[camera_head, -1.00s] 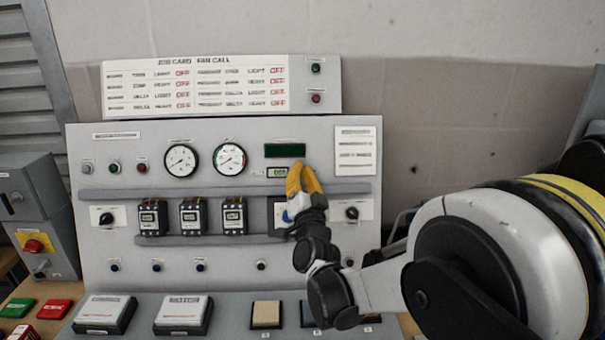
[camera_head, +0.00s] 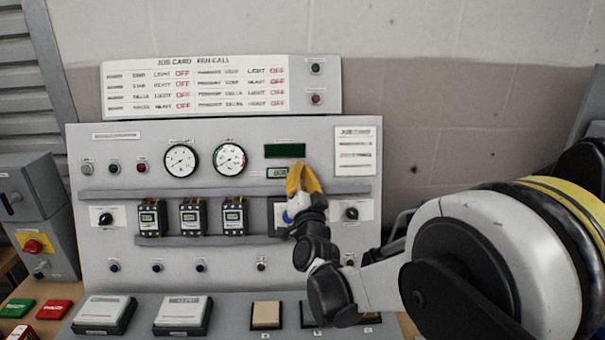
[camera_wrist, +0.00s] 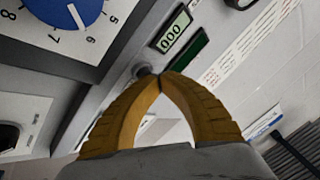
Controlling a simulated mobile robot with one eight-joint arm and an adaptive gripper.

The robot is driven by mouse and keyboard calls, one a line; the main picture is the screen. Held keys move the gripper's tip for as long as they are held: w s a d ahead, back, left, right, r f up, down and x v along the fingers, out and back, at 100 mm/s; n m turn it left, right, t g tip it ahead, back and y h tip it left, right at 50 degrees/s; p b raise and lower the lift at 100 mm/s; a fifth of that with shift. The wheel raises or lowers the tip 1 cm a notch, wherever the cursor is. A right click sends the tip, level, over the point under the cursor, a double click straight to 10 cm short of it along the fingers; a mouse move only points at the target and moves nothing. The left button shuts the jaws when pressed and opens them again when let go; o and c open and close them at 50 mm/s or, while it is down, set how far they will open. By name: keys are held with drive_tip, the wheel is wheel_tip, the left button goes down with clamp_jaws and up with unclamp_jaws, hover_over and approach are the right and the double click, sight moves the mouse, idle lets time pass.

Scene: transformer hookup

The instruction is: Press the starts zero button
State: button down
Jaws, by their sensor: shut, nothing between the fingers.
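My gripper (camera_head: 302,176) has two yellow fingers, shut and empty, in front of the console panel just below and right of a small counter display (camera_head: 279,173). In the wrist view the fingertips (camera_wrist: 160,80) meet close to a small round grey button (camera_wrist: 143,70). I cannot tell whether they touch it. The counter display (camera_wrist: 173,31) there appears to read 000. The button's label is not readable, and in the head view my gripper hides the button.
A dark green display (camera_head: 285,150) sits above the counter. A blue dial (camera_wrist: 62,10) on a dark box is near my gripper. Ledges (camera_head: 215,192) with several meter modules cross the panel to the left. A black knob (camera_head: 352,213) is to the right.

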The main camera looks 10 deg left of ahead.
drive_tip(key=shift+s+d+r, duration=0.2)
drive_tip(key=shift+s+r, duration=0.05)
drive_tip(key=shift+s, duration=0.45)
drive_tip(key=s, duration=0.1)
drive_tip(key=s+r, duration=0.1)
drive_tip(key=s, duration=0.1)
drive_tip(key=s+d+p, duration=0.1)
drive_tip(key=shift+s+d+r, duration=0.1)
drive_tip(key=shift+s+r, duration=0.2)
drive_tip(key=shift+r, duration=0.05)
idle(0.4)
